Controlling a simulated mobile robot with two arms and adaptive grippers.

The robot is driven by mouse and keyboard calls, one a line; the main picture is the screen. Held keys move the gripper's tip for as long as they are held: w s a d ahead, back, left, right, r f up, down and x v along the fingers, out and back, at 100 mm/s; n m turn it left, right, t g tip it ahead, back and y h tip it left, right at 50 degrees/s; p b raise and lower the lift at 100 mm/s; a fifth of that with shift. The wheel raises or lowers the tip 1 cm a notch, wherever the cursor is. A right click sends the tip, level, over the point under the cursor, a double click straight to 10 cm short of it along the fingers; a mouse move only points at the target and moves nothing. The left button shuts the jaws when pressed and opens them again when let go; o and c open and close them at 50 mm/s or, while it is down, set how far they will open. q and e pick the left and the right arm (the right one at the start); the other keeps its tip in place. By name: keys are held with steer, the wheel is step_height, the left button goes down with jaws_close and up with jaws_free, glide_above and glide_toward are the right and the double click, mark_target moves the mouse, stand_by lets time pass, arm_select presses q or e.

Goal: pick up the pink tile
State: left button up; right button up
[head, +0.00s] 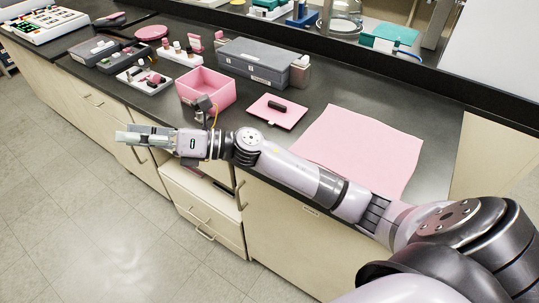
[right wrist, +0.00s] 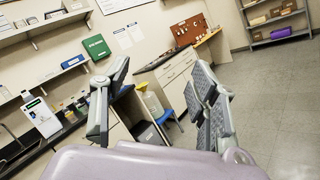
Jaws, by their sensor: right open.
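No plain pink tile can be told for certain. A flat square pink plate with a black bar handle (head: 277,110) lies on the dark counter in the head view, between an open pink box (head: 208,90) and a large pink sheet (head: 358,148). My right gripper (head: 128,138) is out past the counter's front edge, left of the plate and well apart from it. In the right wrist view the gripper (right wrist: 160,75) is open, with nothing between its fingers. That view shows the far room, not the counter items. My left gripper is not in view.
A grey case (head: 262,62), a white tray with small items (head: 145,79), dark grey devices (head: 110,53) and a round pink disc (head: 151,33) stand on the counter. A raised dark ledge runs behind. The floor (head: 110,230) in front of the cabinets is clear.

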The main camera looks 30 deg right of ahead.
steer(key=s+d+f+n+g+h, duration=0.25)
steer(key=n+g+h, duration=0.2)
steer(key=n, duration=0.35)
steer(key=s+d+f+n+g+h, duration=0.1)
steer(key=d+f+n+g+h, duration=0.3)
steer(key=n, duration=0.4)
steer(key=d+r+n+g+h, duration=0.15)
steer(key=d+h, duration=0.35)
steer(key=d, duration=0.6)
steer(key=d+r+n+h, duration=0.15)
steer(key=d+h, duration=0.35)
steer(key=d, duration=0.6)
steer(key=shift+m, duration=0.4)
step_height(320, 180, down, 10)
steer(key=p, duration=0.2)
steer(key=shift+f+p, duration=0.1)
steer(key=shift+p, duration=0.25)
steer(key=f+p, duration=0.1)
steer(key=f, duration=0.1)
steer(key=f+p, duration=0.1)
steer(key=f, duration=0.1)
steer(key=shift+w+d+f, duration=0.1)
steer(key=shift+w+f, duration=0.1)
steer(key=shift+f, duration=0.5)
